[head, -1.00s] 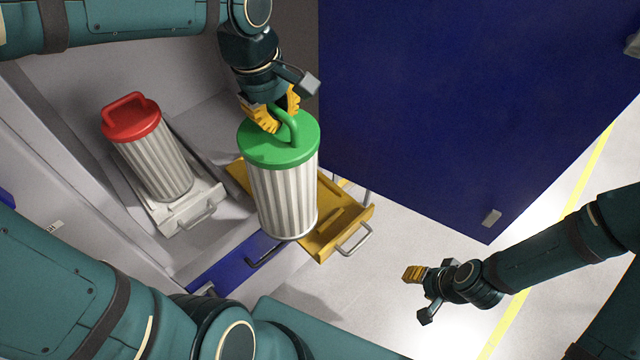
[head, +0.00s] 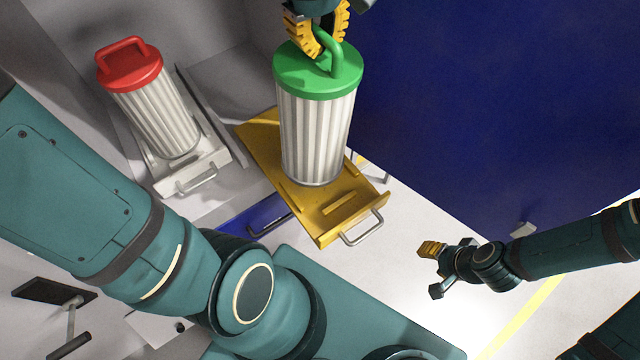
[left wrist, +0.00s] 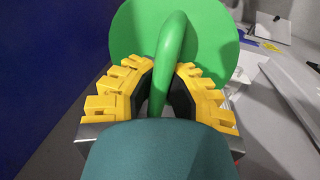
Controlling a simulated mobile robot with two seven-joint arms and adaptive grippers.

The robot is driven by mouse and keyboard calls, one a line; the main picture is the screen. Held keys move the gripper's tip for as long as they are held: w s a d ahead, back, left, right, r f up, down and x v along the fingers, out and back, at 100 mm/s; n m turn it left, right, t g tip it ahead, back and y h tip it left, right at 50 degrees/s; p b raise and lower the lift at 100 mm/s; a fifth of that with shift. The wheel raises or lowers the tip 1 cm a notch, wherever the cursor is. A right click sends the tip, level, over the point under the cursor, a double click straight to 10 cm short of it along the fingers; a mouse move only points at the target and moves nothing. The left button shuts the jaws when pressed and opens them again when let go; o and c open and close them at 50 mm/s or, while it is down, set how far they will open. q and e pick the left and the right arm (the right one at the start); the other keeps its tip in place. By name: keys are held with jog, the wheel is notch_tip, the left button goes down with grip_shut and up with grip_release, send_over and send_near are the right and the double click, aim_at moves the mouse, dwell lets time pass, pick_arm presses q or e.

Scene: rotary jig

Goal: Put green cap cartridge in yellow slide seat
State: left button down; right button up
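The green cap cartridge (head: 316,125) has a pleated white body and a green cap with a loop handle. My left gripper (head: 322,45) is at the handle from above; in the left wrist view its yellow fingers (left wrist: 160,85) close in on both sides of the green handle (left wrist: 172,60). The cartridge is upright over the yellow slide seat (head: 335,222), covering its middle; I cannot tell whether its bottom touches the seat. The seat has a metal front handle and a raised bar. My right gripper (head: 436,268) is empty, away at the lower right, with its fingers spread.
A red cap cartridge (head: 150,110) stands on a white slide seat (head: 190,178) at the left. A large blue panel (head: 470,110) stands close to the right of the green cartridge. A blue drawer front (head: 255,218) is below the seats. Light floor lies at the right.

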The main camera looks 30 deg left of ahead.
pick_arm(q)
jog(key=shift+f+b, duration=0.15)
jog(key=shift+b, duration=0.75)
jog(key=shift+r+b, duration=0.2)
jog(key=shift+b, duration=0.3)
pick_arm(e)
jog(key=shift+s+a+f, duration=0.1)
jog(key=shift+s+f, duration=0.1)
jog(key=shift+f, duration=0.75)
jog(key=shift+s+f, duration=0.2)
jog(key=shift+f, duration=0.75)
pick_arm(q)
notch_tip(320, 180, down, 10)
jog(key=b, duration=0.3)
pick_arm(e)
jog(key=shift+w+f, duration=0.15)
jog(key=shift+f, duration=0.6)
jog(key=shift+w+f, duration=0.15)
jog(key=shift+f, duration=0.6)
pick_arm(q)
jog(key=shift+f, duration=0.15)
pick_arm(e)
jog(key=shift+f, duration=0.15)
pick_arm(q)
jog(key=c, duration=1.1)
grip_release()
jog(key=shift+s, duration=0.1)
